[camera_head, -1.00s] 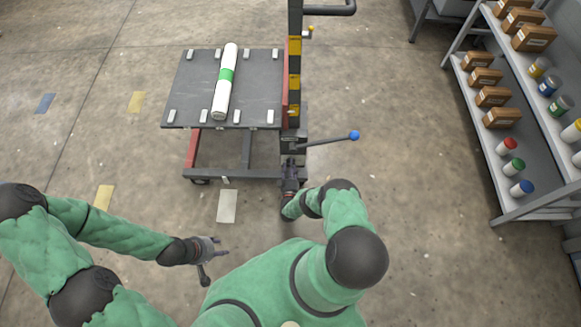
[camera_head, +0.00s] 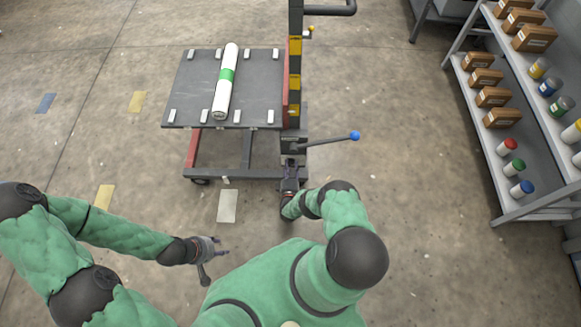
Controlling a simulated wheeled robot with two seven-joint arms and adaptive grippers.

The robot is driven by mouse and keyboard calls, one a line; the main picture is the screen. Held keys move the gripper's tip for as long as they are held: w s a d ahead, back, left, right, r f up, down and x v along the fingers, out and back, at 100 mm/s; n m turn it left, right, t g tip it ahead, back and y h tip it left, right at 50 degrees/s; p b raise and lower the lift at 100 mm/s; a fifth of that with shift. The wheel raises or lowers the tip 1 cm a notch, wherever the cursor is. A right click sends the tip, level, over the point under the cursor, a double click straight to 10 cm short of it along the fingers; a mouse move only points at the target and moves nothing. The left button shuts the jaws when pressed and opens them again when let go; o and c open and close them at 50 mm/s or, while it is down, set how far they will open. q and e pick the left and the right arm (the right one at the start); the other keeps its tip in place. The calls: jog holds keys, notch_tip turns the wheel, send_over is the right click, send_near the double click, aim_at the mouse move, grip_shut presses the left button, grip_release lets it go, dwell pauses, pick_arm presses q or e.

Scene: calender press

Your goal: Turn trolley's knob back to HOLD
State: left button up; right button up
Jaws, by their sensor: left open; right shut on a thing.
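The trolley (camera_head: 185,92) stands ahead of me, with a dark flat platform and a red and dark frame below. A lever with a blue ball end (camera_head: 354,136) sticks out to the right from the box at its mast's base. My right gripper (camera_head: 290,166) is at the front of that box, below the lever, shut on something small. The knob itself is hidden by the gripper, and its setting cannot be read. My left gripper (camera_head: 222,246) is open and empty above the floor, well apart from the trolley.
A white roll with a green band (camera_head: 231,55) lies on the platform between small light blocks. A grey shelf rack (camera_head: 525,211) with brown boxes and capped jars stands at the right. Floor is clear on both sides of the trolley.

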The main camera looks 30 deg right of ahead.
jog(key=shift+w+a+r+n, duration=0.1)
jog(key=shift+w+n, duration=0.05)
jog(key=shift+n, duration=0.75)
jog(key=shift+w+a+r+n, duration=0.1)
jog(key=shift+w+n, duration=0.05)
jog(key=shift+n, duration=0.75)
jog(key=shift+f, duration=0.1)
jog(key=o, duration=1.1)
jog(key=shift+f, duration=0.1)
jog(key=shift+s, duration=0.1)
jog(key=shift+s+a+f, duration=0.1)
jog(key=shift+s+a, duration=0.1)
jog(key=shift+s, duration=0.2)
jog(key=v, duration=1.1)
